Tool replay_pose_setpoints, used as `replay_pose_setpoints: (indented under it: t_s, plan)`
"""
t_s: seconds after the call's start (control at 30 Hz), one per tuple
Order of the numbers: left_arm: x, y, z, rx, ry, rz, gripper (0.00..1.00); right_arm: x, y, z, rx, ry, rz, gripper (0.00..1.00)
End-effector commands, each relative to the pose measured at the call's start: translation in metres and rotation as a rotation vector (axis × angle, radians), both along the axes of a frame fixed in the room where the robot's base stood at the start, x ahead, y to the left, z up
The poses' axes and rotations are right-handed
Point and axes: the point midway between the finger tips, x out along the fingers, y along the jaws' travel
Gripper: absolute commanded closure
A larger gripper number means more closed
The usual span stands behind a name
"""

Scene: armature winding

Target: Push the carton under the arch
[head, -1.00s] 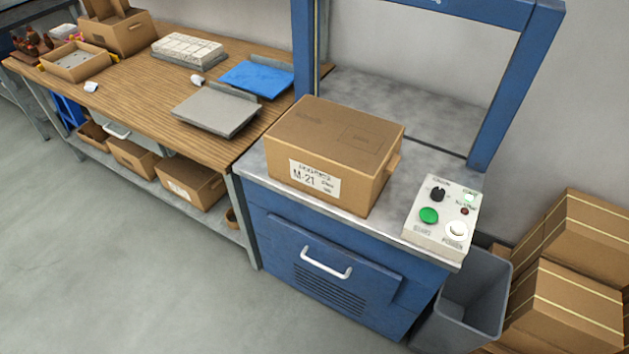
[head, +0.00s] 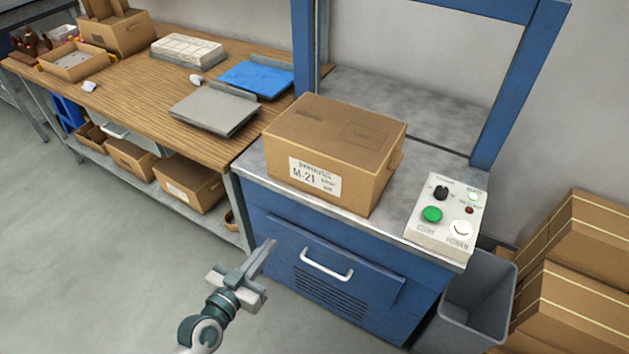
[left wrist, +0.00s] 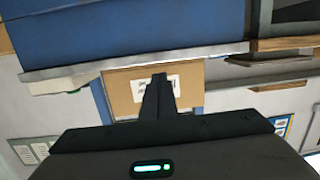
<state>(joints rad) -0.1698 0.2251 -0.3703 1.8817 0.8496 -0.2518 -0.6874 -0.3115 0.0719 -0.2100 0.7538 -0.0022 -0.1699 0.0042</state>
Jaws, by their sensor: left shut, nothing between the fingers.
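The brown carton (head: 335,152), with a white M-21 label, sits on the grey metal top (head: 255,172) of a blue machine. The blue arch (head: 303,60) stands behind the carton, and the carton is in front of its opening. My left gripper (head: 268,246) is shut and empty, low in front of the machine and apart from the carton. In the left wrist view the carton (left wrist: 120,98) shows upside down beyond the shut fingers (left wrist: 160,78). My right gripper is in neither view.
A control box (head: 445,215) with a green button stands right of the carton. A wooden bench (head: 140,105) with a grey plate (head: 214,110) and a blue plate (head: 256,77) adjoins on the left. A grey bin (head: 478,305) and stacked boxes (head: 575,290) stand at the right.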

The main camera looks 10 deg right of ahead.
Motion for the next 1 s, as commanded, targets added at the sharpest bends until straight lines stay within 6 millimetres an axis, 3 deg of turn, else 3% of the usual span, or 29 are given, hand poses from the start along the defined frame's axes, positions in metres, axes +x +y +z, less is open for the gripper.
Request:
replay_pose_setpoints:
  t_s: [0.1,0.27,0.73,1.0]
  plan:
    - [-0.003,-0.010,0.041,-0.033,-0.073,-0.030,1.00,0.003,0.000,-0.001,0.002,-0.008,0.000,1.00]
    - [-0.006,-0.015,0.065,-0.052,-0.112,-0.049,1.00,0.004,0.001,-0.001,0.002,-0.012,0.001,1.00]
    - [-0.003,-0.017,0.067,-0.053,-0.115,-0.049,1.00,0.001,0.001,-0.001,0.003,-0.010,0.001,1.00]
    - [0.019,-0.034,0.068,-0.055,-0.116,-0.049,1.00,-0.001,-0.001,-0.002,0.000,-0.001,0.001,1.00]
